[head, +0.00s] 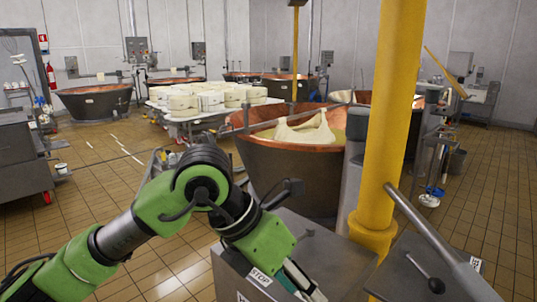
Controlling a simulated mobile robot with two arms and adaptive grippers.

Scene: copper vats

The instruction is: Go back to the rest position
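My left arm comes in from the left, bends at a raised elbow and points down to the right. My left gripper (303,284) is at its end, low in the picture, over or beside a grey metal cabinet (322,250). Its fingers are mostly hidden, so I cannot tell whether it is open or shut, or whether it touches the cabinet. My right arm and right gripper are not in view.
A yellow post (386,130) stands close in front, right of my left gripper. Behind is a large copper vat (282,165) with pale cloth in it. A table of white cheese rounds (208,98) stands further back. Tiled floor (485,225) is open at right.

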